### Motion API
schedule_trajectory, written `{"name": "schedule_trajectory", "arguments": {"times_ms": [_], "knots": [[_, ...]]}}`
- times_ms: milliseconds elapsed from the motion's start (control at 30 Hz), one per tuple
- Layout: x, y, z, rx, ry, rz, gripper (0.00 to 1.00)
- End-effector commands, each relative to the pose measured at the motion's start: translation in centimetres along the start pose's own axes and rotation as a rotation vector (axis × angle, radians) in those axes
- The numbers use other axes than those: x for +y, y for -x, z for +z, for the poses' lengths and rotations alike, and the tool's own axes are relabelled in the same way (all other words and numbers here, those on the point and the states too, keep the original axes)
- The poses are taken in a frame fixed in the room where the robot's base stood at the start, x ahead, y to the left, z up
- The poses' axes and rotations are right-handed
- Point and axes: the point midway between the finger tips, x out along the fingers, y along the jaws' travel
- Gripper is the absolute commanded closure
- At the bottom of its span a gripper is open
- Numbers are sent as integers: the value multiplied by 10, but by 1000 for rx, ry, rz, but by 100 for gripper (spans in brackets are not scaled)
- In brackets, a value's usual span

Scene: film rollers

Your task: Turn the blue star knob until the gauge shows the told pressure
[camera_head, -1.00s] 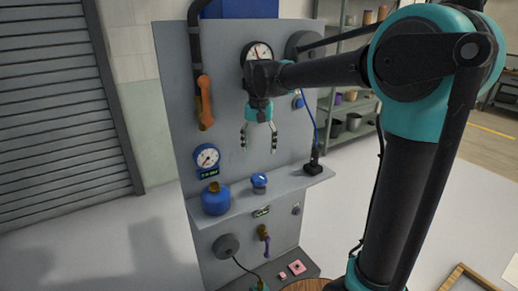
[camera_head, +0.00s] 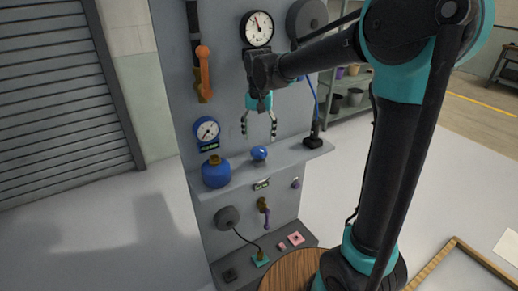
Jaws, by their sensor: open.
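A small blue knob (camera_head: 259,153) stands on the grey panel's shelf; it is too small to tell whether it is star-shaped. A blue-rimmed gauge (camera_head: 207,130) with a white dial and a small green-lit display is on the panel to its left. A larger black-rimmed gauge (camera_head: 257,28) with a red needle is near the panel's top. I cannot read either dial clearly. My gripper (camera_head: 259,137) points down in front of the panel, its fingers apart and empty. In the picture its fingertips are just above the blue knob; I cannot tell the depth between them.
A blue canister (camera_head: 216,172) stands on the shelf (camera_head: 238,181) left of the knob. A black object (camera_head: 313,142) with a blue cable stands at its right end. An orange handle (camera_head: 204,68) hangs upper left. A round wooden top (camera_head: 290,272) is below.

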Motion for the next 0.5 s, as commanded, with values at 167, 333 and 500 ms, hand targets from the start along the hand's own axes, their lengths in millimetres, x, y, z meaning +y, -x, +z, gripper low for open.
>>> {"name": "schedule_trajectory", "arguments": {"times_ms": [167,333,500], "knots": [[0,-33,0,0,0,0,30],[0,-54,0,0,0,0,30],[0,-62,0,0,0,0,30]]}}
